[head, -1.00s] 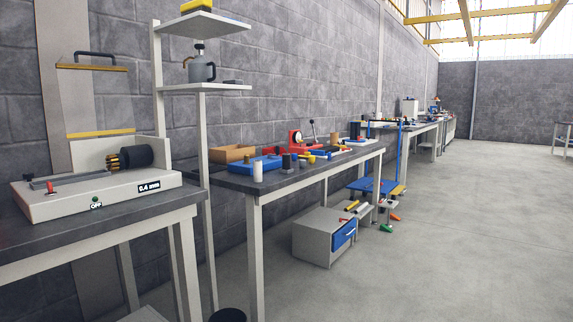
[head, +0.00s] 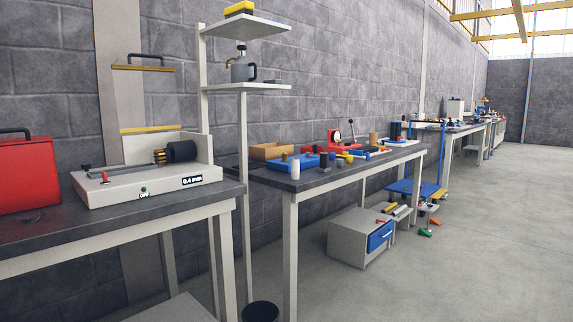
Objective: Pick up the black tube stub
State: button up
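I cannot make out for sure which thing is the black tube stub. On the middle bench (head: 330,183), a small dark upright piece (head: 324,161) stands by the blue tray (head: 283,166), to the right of a white cylinder (head: 295,169). A taller dark cylinder (head: 396,132) stands farther back on the same bench. A black drum (head: 182,151) sits on the white machine (head: 150,187) on the near bench, with a brass-coloured part at its left end. My gripper is not in view.
A red case (head: 27,178) stands on the near bench (head: 110,223) at the left. A shelf post (head: 243,200) rises between the benches, with a dark bin (head: 261,311) below. A grey cabinet (head: 352,240) stands under the middle bench. The floor (head: 480,250) at right is clear.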

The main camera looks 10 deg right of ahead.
aim_at(324, 156)
jog(key=i+l+u, duration=0.2)
jog(key=u, duration=0.2)
jog(key=i+l+u, duration=0.1)
jog(key=l+u, duration=0.3)
jog(key=i+l+u, duration=0.1)
jog(key=l+u, duration=0.25)
jog(key=j, duration=0.1)
